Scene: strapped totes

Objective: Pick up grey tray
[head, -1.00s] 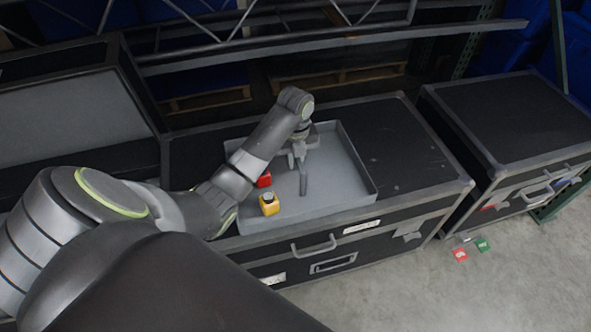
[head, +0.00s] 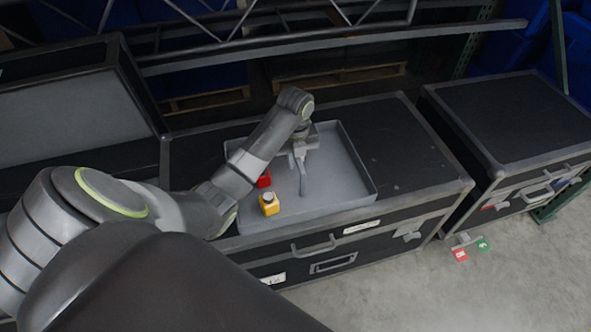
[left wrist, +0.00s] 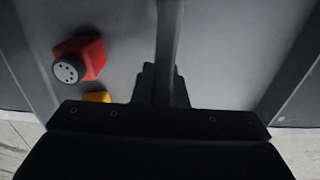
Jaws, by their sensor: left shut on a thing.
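The grey tray (head: 352,165) is shallow and open, and lies on top of a black flight case. A red block (head: 264,180) and a yellow block (head: 269,204) with a round top sit in its left part. My left gripper (head: 301,168) is over the middle of the tray, shut on a narrow grey strip that appears to be the tray's strap or handle. In the left wrist view this strip (left wrist: 169,45) runs up from the jaws, with the red block (left wrist: 88,55) and part of the yellow block (left wrist: 97,97) to its left. My right gripper is out of view.
The black flight case (head: 420,150) has clear top space right of the tray. Another case (head: 515,115) stands to the right. Red (head: 460,255) and green (head: 482,244) pieces are low at the right. Metal rack beams (head: 330,45) cross behind.

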